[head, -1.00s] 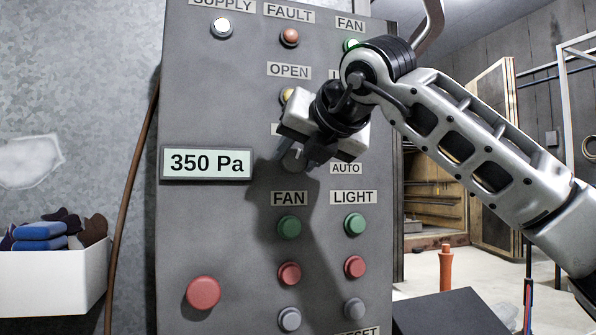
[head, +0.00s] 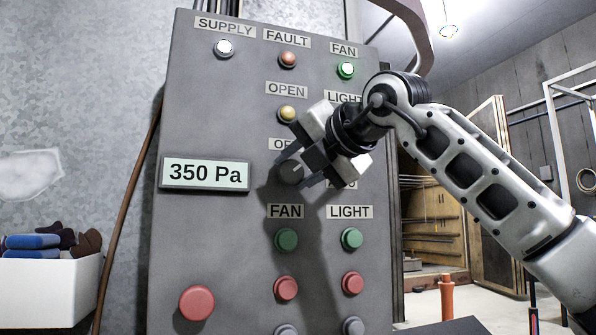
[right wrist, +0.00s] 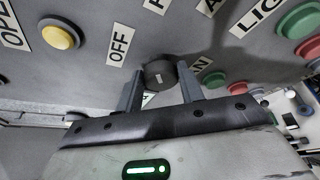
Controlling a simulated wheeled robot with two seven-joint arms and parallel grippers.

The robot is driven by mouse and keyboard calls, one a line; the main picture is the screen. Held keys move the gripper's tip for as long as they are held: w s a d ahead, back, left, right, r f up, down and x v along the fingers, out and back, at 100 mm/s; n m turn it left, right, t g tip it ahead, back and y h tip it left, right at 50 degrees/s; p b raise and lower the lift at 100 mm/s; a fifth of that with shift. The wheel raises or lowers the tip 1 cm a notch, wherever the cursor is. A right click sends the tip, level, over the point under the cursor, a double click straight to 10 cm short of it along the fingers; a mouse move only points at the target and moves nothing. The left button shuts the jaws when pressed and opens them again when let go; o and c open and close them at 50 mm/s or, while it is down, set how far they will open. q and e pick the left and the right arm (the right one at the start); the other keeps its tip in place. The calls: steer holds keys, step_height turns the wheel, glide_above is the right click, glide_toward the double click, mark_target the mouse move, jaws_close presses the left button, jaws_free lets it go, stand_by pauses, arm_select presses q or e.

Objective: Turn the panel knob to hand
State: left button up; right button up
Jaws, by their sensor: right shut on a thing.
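The panel knob (head: 290,172) is a dark round knob on the grey control panel (head: 215,250), to the right of the 350 Pa display. In the right wrist view the knob (right wrist: 160,74) sits between the two fingers, with a pale mark on its face and the OFF label beside it. My right gripper (head: 296,172) is shut on the knob; its fingers hold it from both sides in the right wrist view (right wrist: 160,90). The gripper and wrist partly cover the labels around the knob, including AUTO. My left gripper is not in view.
A 350 Pa display (head: 206,173) and a large red button (head: 197,303) are on the panel's left. Green buttons (head: 287,239) and red buttons (head: 286,288) lie below the knob. A white bin (head: 60,295) with gloves is at the left; a brown cable (head: 133,210) runs beside the panel.

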steer(key=shift+r, duration=0.15)
steer(key=o, duration=1)
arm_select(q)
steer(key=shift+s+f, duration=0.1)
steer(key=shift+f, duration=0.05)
arm_select(e)
steer(key=shift+s+d, duration=0.35)
steer(key=shift+s, duration=0.05)
arm_select(q)
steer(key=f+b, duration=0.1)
steer(key=b, duration=0.2)
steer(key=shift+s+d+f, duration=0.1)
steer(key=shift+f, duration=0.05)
arm_select(e)
steer(key=v, duration=1.5)
steer(key=shift+a, duration=0.1)
